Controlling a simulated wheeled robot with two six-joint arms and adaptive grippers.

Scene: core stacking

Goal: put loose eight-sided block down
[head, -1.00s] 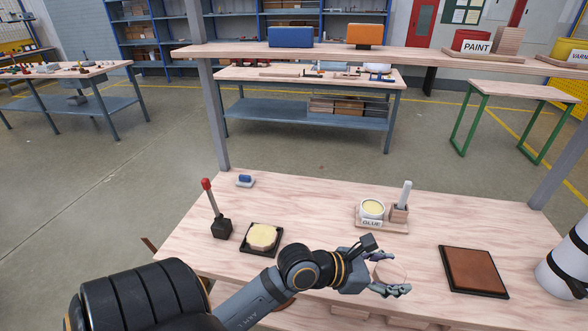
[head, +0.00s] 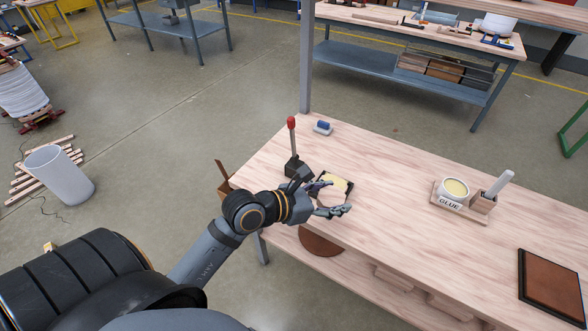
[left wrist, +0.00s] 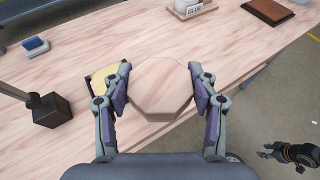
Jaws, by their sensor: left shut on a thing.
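My left gripper (head: 324,197) is shut on a pale wooden eight-sided block (left wrist: 160,88), one finger on each side of it in the left wrist view. In the head view the fingers partly hide the block. A dark jointed part, apparently my right gripper (left wrist: 268,152), shows small at the lower right of the left wrist view.
A black-based post with a red knob (head: 292,145) stands close behind the gripper. A blue-topped eraser-like thing (head: 323,127) lies near the back edge. A glue pot (head: 453,193) and a brown pad (head: 553,285) are farther right. The tabletop between is clear.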

